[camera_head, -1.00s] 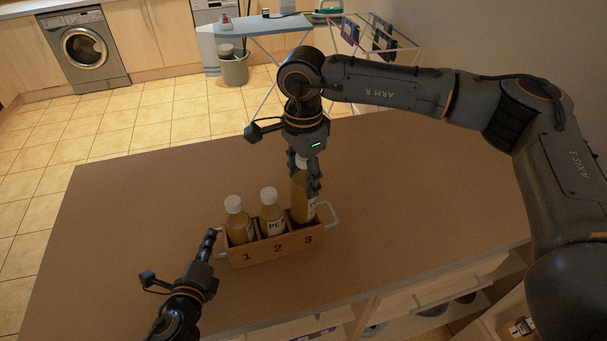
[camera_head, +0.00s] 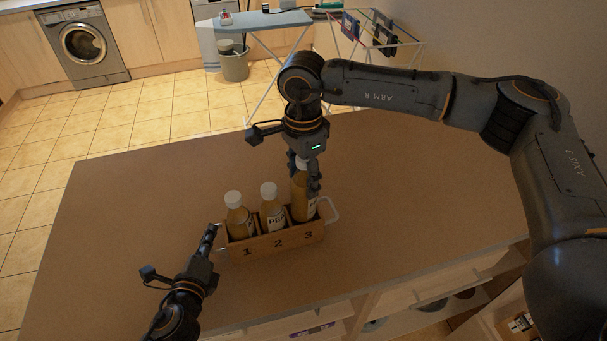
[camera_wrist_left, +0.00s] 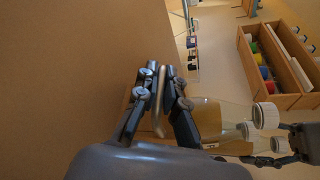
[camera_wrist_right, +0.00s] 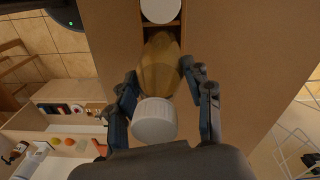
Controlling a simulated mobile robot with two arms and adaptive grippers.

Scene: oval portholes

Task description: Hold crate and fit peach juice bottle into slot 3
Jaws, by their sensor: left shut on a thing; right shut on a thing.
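The wooden crate (camera_head: 275,246) stands on the table, its front marked 1, 2 and 3. My left gripper (camera_head: 212,232) is shut on its left-end handle (camera_wrist_left: 160,112). My right gripper (camera_head: 311,184) is shut on the peach juice bottle (camera_head: 298,197), an amber bottle with a white cap, upright over slot 3. Its lower part is hidden behind the crate's front wall, and its cap is higher than its neighbours' caps. The right wrist view shows this bottle (camera_wrist_right: 158,68) between the fingers. Similar bottles stand in slot 1 (camera_head: 239,222) and slot 2 (camera_head: 272,215).
The brown tabletop (camera_head: 130,220) is clear around the crate. Open shelves (camera_head: 430,305) are below its front edge. An ironing board (camera_head: 265,20), a drying rack (camera_head: 370,35) and a washing machine (camera_head: 85,48) stand beyond the table.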

